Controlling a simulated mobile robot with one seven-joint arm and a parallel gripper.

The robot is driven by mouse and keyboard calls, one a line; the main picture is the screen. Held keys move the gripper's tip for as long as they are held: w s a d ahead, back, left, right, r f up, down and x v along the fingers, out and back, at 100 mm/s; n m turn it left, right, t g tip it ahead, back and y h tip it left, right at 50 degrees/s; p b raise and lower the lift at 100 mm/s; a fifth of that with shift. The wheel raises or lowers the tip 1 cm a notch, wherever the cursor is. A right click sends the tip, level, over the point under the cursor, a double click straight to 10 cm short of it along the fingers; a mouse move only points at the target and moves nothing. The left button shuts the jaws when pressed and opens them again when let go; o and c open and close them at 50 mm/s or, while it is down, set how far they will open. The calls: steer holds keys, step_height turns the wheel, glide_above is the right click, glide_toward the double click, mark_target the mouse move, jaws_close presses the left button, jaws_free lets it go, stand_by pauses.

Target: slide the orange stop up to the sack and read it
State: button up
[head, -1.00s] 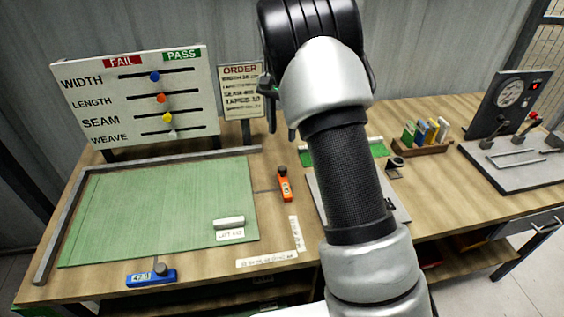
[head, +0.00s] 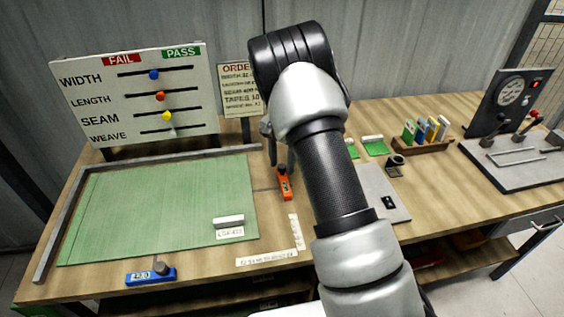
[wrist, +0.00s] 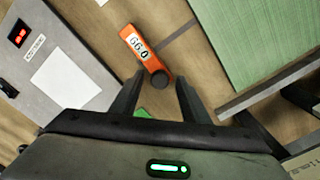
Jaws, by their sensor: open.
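The orange stop (head: 285,188) lies on the table right of the green sack (head: 160,205), with a gap between them. A thin dark line runs from the stop toward the sack. In the wrist view the stop (wrist: 146,50) shows a white number window, possibly 66.0 but angled, and a dark round knob at its near end. The sack's green sheet (wrist: 250,40) fills the upper right there. My gripper (head: 279,160) is open above and just behind the stop in the head view. In the wrist view the fingers (wrist: 159,84) stand either side of the knob, not closed on it.
A grey fence (head: 170,154) edges the sack's back and left. A blue stop (head: 150,275) sits at the front. A white roll (head: 229,221) lies on the sack. The result board (head: 135,95) and order sign (head: 238,90) stand behind. A grey plate (head: 380,195) lies right.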

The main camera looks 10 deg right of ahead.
steer(key=c, duration=0.8)
steer(key=shift+o, duration=0.5)
steer(key=a, duration=1.4)
steer(key=shift+r, duration=0.1)
steer(key=o, duration=0.4)
steer(key=shift+a, duration=0.4)
steer(key=shift+c, duration=0.2)
steer(key=shift+a, duration=0.25)
steer(key=c, duration=0.6)
steer(key=o, duration=0.9)
steer(key=shift+d, duration=0.25)
steer(key=shift+o, duration=0.2)
steer(key=shift+d, duration=0.1)
step_height(320, 180, up, 17)
steer(key=shift+r, duration=0.15)
